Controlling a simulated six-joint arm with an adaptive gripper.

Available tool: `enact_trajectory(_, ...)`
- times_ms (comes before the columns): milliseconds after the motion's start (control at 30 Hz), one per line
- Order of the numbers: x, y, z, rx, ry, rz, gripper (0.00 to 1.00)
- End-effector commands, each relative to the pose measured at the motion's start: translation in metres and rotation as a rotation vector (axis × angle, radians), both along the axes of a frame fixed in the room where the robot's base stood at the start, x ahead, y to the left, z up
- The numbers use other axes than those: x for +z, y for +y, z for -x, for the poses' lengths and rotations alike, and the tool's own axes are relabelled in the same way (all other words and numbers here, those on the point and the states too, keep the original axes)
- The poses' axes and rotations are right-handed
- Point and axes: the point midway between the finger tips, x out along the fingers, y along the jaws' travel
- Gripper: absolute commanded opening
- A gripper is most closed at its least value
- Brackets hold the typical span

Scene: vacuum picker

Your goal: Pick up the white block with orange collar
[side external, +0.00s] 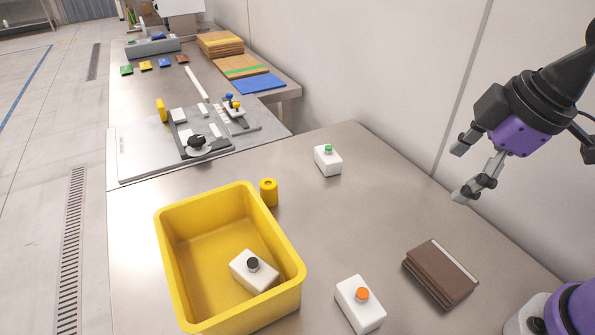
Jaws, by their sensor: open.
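The white block with orange collar (359,306) stands on the metal table at the lower middle of the side external view, just right of the yellow bin. Its orange collar (362,295) is on top. My gripper (460,172) is at the upper right, raised above the table near the wall. Its fingers are apart and nothing is between them. It is well away from the block, up and to the right in the picture.
A yellow bin (166,248) holds a white block with a black collar (253,273). A white block with a green collar (328,161) stands farther back. A yellow cylinder (268,193) is by the bin. A brown stack (440,273) lies right of the orange-collared block.

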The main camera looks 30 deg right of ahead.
Motion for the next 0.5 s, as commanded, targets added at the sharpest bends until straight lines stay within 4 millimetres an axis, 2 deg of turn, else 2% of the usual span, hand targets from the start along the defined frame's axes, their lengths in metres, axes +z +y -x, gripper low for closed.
enact_trajectory(100, -0.010, 0.040, -0.005, 0.568, 0.060, 0.156, 0.83)
enact_trajectory(300, -0.033, 0.104, 0.000, 1.509, 0.105, 0.353, 0.83)
enact_trajectory(400, -0.044, 0.128, 0.007, 1.869, 0.109, 0.405, 0.83)
enact_trajectory(500, -0.052, 0.143, 0.014, 2.112, 0.108, 0.432, 0.83)
